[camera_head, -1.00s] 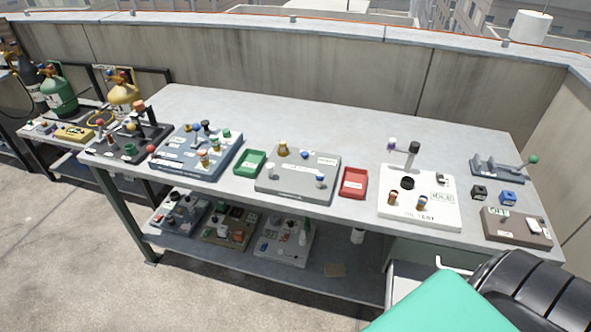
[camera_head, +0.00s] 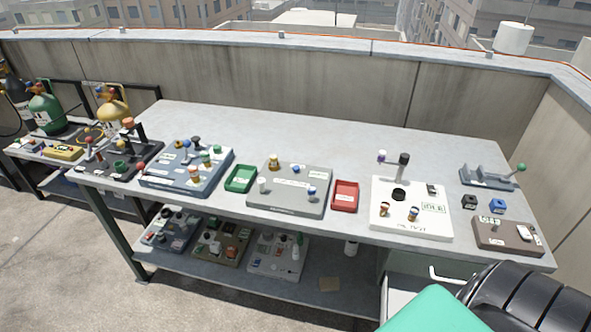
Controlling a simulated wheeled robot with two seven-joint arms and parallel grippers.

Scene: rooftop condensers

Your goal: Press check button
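Several control boards stand on a grey workbench (camera_head: 330,135). A white board (camera_head: 412,227) at the right of centre carries knobs, a black round part (camera_head: 398,194), a small display reading what looks like IDLE (camera_head: 433,208) and two brown-and-white parts. A brown board (camera_head: 508,237) at the far right has a small display and a white switch-like part (camera_head: 524,233). I cannot make out which part is the check button. Neither gripper shows.
A green tray (camera_head: 240,178) and a red tray (camera_head: 345,196) flank the grey board. A blue board (camera_head: 186,168) and a black board stand left. A lower shelf (camera_head: 218,268) holds more boards. Gas cylinders (camera_head: 46,112) stand far left. The bench's back strip is clear.

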